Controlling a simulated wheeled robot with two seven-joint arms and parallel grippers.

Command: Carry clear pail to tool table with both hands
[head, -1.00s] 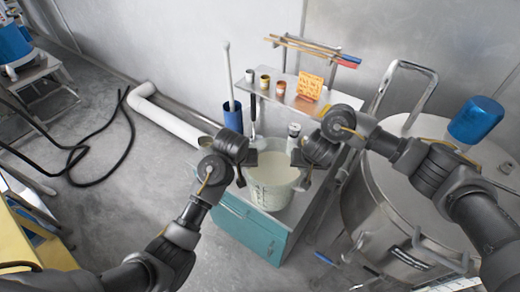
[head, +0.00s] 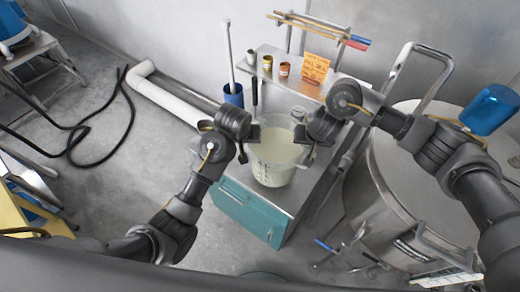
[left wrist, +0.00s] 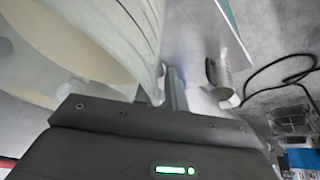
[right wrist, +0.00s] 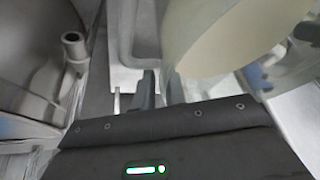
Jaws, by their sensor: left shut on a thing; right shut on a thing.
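The clear pail (head: 272,165), with pale cream-coloured contents, is upright over the top of the teal-fronted steel tool table (head: 247,212). I cannot tell whether its base touches the tabletop. My left gripper (head: 246,148) is shut on the pail's left side near the rim. My right gripper (head: 305,150) is shut on the pail's right side near the rim. The pail wall fills the upper left of the left wrist view (left wrist: 120,30) and the upper right of the right wrist view (right wrist: 215,40). The fingertips are mostly hidden.
Behind the pail, a shelf holds small cups (head: 284,69) and an orange card (head: 314,67). A blue cup (head: 233,95) with a tall rod stands at the back left. A large steel drum (head: 400,190) stands close at right. A white pipe (head: 170,105) and black hose (head: 100,125) lie on the floor.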

